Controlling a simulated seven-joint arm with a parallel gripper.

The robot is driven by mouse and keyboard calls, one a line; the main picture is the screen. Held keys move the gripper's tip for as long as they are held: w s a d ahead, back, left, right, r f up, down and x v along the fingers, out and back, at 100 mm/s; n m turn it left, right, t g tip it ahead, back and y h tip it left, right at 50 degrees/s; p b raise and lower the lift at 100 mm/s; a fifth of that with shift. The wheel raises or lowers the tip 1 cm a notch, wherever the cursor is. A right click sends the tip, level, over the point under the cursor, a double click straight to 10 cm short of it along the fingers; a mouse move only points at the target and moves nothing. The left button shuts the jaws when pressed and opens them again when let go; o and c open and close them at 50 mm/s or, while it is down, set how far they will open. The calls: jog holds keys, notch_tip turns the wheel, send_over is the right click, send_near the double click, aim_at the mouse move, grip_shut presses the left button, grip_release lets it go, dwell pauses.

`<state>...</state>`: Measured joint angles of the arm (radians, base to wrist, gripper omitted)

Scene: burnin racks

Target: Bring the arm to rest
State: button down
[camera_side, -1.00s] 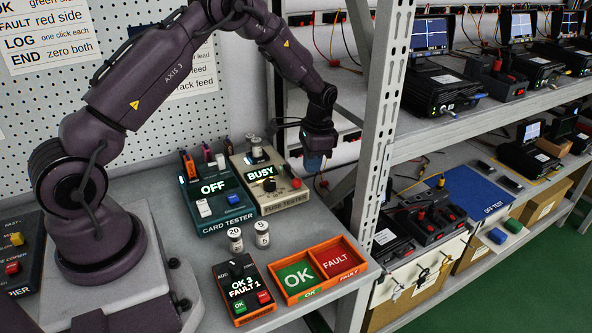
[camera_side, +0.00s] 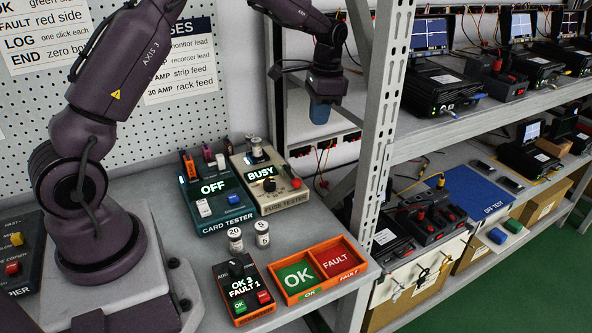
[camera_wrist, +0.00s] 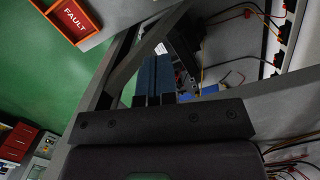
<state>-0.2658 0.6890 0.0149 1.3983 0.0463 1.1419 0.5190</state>
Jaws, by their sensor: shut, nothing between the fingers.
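My gripper (camera_side: 320,112) hangs in the air in the side view, above and behind the bench, left of the rack post. Its blue fingers point down and are shut with nothing between them. In the wrist view the blue fingers (camera_wrist: 154,78) lie together, with the rack frame and floor beyond. My upper arm is raised in front of the pegboard, and nothing touches the gripper.
On the bench stand the card tester (camera_side: 218,205) reading OFF, the fuse tester (camera_side: 268,185) reading BUSY, two small canisters (camera_side: 235,240), a counter (camera_side: 243,288) reading OK 3, FAULT 1, and an orange OK/FAULT tray (camera_side: 318,290). The rack post (camera_side: 383,120) is close right of the gripper.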

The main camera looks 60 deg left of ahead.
jog(key=shift+r, duration=0.2)
jog(key=s+d+r+n+t, duration=0.1)
jog(key=s+d+r, duration=0.3)
jog(key=s, duration=0.4)
jog(key=s+d+r+n+t, duration=0.1)
jog(key=s+d+r+t, duration=0.2)
jog(key=s, duration=0.6)
jog(key=s+d+r+n+t, duration=0.1)
jog(key=s+d+r+t, duration=0.1)
jog(key=s+d+r, duration=0.4)
jog(key=shift+s+d+r+t, duration=0.35)
jog(key=shift+s+t, duration=0.05)
jog(key=shift+s, duration=0.85)
dwell(1.5)
